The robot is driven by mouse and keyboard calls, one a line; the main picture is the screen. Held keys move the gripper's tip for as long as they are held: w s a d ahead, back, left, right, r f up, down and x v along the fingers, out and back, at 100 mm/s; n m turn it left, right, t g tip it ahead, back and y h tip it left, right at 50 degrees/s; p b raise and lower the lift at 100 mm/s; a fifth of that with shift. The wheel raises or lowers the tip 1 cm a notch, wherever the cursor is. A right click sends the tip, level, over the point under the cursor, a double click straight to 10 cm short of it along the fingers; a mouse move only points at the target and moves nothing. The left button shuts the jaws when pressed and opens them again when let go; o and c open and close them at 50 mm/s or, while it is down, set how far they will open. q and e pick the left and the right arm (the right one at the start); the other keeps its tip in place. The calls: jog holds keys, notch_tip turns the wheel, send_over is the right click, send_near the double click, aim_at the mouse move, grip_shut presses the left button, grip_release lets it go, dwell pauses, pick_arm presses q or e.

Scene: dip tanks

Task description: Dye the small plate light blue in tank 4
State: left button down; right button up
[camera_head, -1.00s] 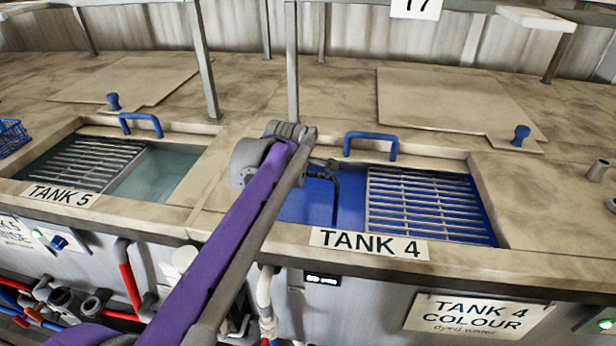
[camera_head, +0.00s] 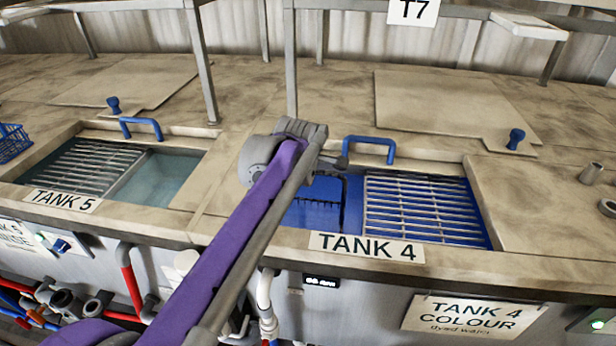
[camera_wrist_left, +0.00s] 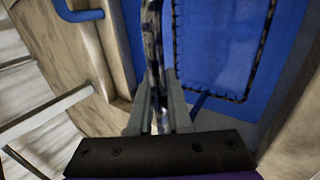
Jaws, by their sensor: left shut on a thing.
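Tank 4 (camera_head: 366,246) holds deep blue liquid, with a metal slatted grate (camera_head: 425,207) over its right part. My left gripper (camera_head: 335,163) is over the tank's open left part, near its back edge. In the left wrist view its fingers (camera_wrist_left: 160,115) are shut on a thin dark rod-like handle (camera_wrist_left: 153,45). A blue, dark-edged rectangular frame, seemingly a basket (camera_wrist_left: 218,45), shows beside the fingers and also in the tank opening in the head view (camera_head: 318,205). Its joint to the handle is unclear. I cannot make out the small plate. My right gripper is not in view.
Tank 5 (camera_head: 62,201) with pale liquid and a grate lies left. A blue bar handle (camera_head: 369,148) stands behind tank 4. Metal posts (camera_head: 291,60) rise behind the tanks. Another blue basket (camera_head: 12,142) is at far left.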

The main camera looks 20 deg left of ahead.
pick_arm(q)
notch_tip(320, 180, up, 20)
jog(key=p, duration=0.5)
jog(key=shift+f, duration=0.2)
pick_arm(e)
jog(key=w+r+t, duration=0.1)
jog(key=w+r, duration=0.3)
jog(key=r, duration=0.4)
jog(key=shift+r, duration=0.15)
pick_arm(q)
jog(key=shift+w, duration=0.1)
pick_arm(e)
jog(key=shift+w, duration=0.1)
